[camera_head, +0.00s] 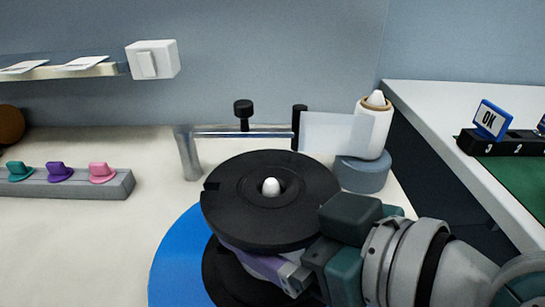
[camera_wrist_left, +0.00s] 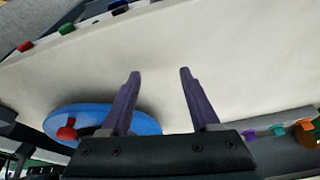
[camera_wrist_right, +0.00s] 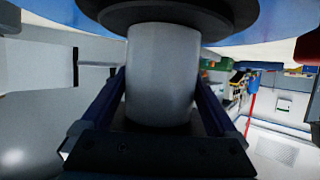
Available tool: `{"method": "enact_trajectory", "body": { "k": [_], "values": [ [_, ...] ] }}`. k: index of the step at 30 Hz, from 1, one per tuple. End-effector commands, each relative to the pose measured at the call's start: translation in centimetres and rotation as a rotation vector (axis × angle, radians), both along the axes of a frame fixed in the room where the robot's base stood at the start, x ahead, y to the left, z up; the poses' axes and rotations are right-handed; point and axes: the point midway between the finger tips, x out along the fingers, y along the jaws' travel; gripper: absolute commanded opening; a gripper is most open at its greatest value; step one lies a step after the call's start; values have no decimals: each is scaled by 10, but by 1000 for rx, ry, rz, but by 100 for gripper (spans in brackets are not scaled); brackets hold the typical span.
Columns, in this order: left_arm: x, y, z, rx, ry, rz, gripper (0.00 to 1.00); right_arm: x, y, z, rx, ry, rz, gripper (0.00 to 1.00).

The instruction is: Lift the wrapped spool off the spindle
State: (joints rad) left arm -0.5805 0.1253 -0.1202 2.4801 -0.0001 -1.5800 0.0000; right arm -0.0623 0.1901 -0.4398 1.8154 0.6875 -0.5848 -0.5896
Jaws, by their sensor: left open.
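The wrapped spool (camera_head: 240,215) has a wide black top flange and a second black flange below. A white spindle tip (camera_head: 271,187) shows in its centre hole. In the right wrist view its pale wrapped core (camera_wrist_right: 162,75) stands between my right gripper's fingers. My right gripper (camera_head: 265,268) reaches in from the right, between the flanges, with a finger along each side of the core. It looks shut on the core. Whether the lower flange touches the blue disc (camera_head: 172,262) is hidden. My left gripper (camera_wrist_left: 160,73) is open and empty, above the pale table; it is outside the head view.
A white film roll (camera_head: 373,130) stands on a grey-blue base behind the spool, its film stretched towards a metal bar (camera_head: 245,133). A grey rack (camera_head: 65,184) with coloured pegs is at left.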

Motion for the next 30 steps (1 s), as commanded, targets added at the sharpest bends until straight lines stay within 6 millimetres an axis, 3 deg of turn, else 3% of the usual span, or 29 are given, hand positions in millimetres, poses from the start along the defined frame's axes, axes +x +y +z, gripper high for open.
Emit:
{"method": "enact_trajectory", "body": {
  "k": [2,24,30],
  "values": [
    [0,0,0,1,0,0,62,0,0,0,0,0,0,84],
    [0,-2,0,-8,0,6,62,0,-1,0,0,0,-1,1],
    [0,-2,0,-10,0,7,62,1,0,2,4,-5,-2,0]
  ]
}}
